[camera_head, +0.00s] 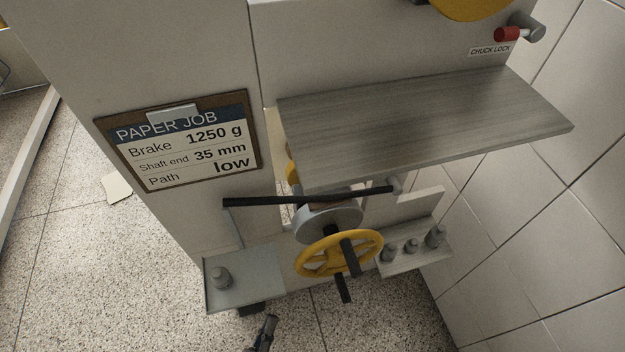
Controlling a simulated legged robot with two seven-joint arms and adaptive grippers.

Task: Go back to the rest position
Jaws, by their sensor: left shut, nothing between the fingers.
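My left gripper (268,322) shows as a small dark shape at the bottom edge, below the machine's left tray. Its fingers are shut with nothing between them, and it appears apart from the machine. My right gripper is out of view. The machine carries a yellow handwheel (311,264) in front of a grey drum (315,222), with a long black bar (275,201) above.
A grey shelf (420,122) juts out above the handwheel. One weight (220,279) stands on the left tray (248,292) and three weights (411,246) on the right one. A red-tipped chuck lock lever (507,34) is at upper right.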

